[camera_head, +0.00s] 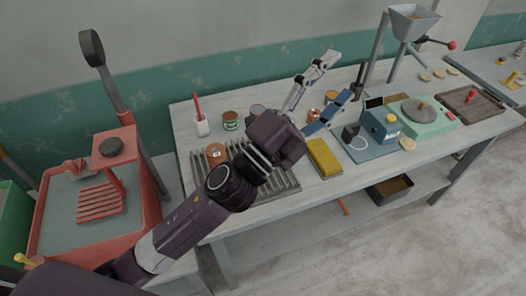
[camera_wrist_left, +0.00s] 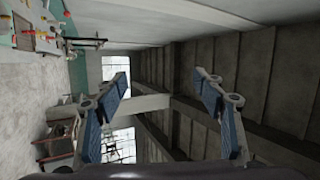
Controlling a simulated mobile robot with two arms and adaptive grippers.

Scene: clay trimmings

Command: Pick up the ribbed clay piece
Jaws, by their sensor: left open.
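My left gripper (camera_head: 340,76) is open above the back middle of the workbench (camera_head: 285,206), its two fingers spread and pointing up and to the right. In the left wrist view the gripper (camera_wrist_left: 160,78) is open with nothing between its fingers. I cannot make out for certain which thing is the ribbed clay piece. Small orange-brown pieces (camera_head: 331,97) show near and behind the fingers, too small to tell ribs. A brown round piece (camera_head: 216,153) sits on the grey slatted rack (camera_head: 284,183), partly behind my left arm. My right gripper is not in view.
A yellow block (camera_head: 323,158), a blue device (camera_head: 380,126) and a green scale-like box (camera_head: 422,114) stand right of the arm. A can (camera_head: 230,121) and a white cup (camera_head: 202,127) stand at the back left. A grey hopper (camera_head: 412,22) rises at the back right.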

